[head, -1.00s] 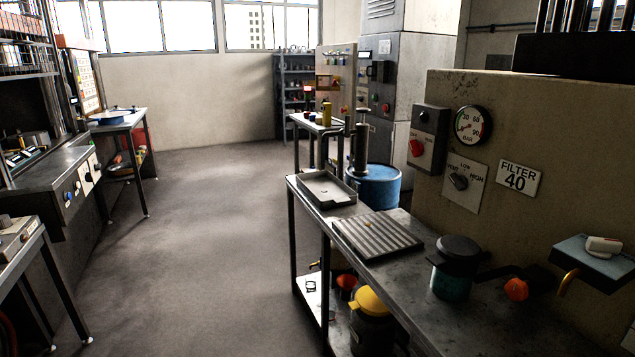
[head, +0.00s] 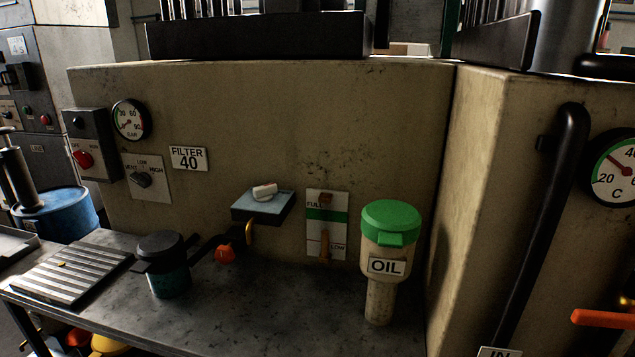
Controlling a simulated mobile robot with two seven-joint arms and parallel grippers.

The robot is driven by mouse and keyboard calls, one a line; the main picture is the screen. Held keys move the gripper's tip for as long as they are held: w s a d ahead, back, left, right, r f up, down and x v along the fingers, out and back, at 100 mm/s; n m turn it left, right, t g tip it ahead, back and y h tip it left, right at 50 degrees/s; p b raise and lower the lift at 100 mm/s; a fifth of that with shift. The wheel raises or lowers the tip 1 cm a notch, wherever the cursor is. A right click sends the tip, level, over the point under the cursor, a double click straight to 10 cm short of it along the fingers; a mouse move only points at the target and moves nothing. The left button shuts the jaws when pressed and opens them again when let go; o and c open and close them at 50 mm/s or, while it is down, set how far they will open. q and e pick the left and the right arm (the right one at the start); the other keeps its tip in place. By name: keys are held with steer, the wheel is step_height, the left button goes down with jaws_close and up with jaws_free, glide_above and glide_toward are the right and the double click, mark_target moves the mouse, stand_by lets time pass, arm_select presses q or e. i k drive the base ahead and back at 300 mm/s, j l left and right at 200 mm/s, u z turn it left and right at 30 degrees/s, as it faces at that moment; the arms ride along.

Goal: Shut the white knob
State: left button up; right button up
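A small white knob (head: 265,191) sits on top of a blue-topped box (head: 262,206) fixed to the beige machine wall, near the middle of the head view. A curved brass spout (head: 249,234) hangs below the box. The knob lies slightly tilted across the box top. I cannot tell from its angle whether it is open or shut. Neither of my grippers shows in the head view.
A green-capped OIL filler (head: 388,250) stands right of the level gauge (head: 326,225). A black pipe (head: 540,220) stands at the right.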

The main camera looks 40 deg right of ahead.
mark_target(265, 192)
steer(key=z, duration=0.85)
steer(key=k+j+u, duration=0.15)
steer(key=u, duration=0.25)
steer(key=k+j+u, duration=0.15)
steer(key=u, duration=0.25)
